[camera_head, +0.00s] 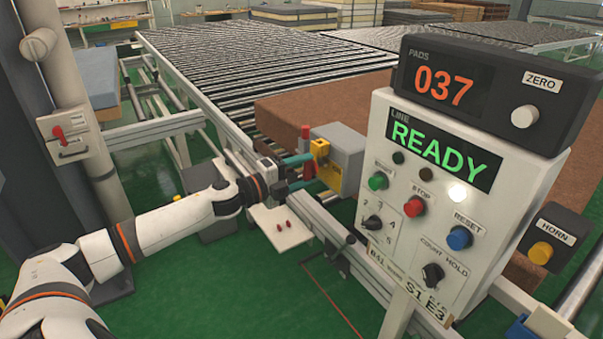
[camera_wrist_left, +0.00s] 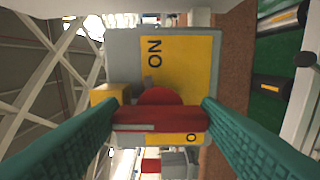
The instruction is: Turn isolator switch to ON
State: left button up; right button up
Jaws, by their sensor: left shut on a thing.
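The isolator switch is a grey box (camera_head: 345,145) with a yellow plate, beside the roller conveyor in the head view. In the left wrist view its yellow plate (camera_wrist_left: 180,65) fills the middle, with "ON" at the top and an "O" at the lower end; the rest of that label is hidden. The red handle (camera_wrist_left: 150,118) lies across the picture below its round red hub (camera_wrist_left: 160,97), clear of the "ON" mark. My left gripper (camera_head: 309,171) has its teal fingers shut on the handle, one fingertip at each end in the left wrist view (camera_wrist_left: 158,112). My right gripper is out of view.
A control panel (camera_head: 377,252) reading READY stands at the right, with a display box (camera_head: 478,55) reading 037 on top. A brown mattress (camera_head: 290,105) lies behind the switch. A small white shelf (camera_head: 283,240) with red bits sits below my gripper. Another red-handled box (camera_head: 75,140) is at the far left.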

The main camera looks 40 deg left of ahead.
pick_arm(q)
jog(key=shift+f, duration=0.1)
jog(key=o, duration=1)
jog(key=shift+s+a+f+b, duration=0.1)
jog(key=shift+s+a+b, duration=0.1)
jog(key=shift+s+b, duration=0.15)
jog(key=b+v, duration=0.1)
jog(key=v, duration=0.3)
jog(key=shift+d, duration=0.1)
send_near(304, 173)
jog(key=shift+r+v, duration=0.2)
jog(key=shift+v, duration=1.2)
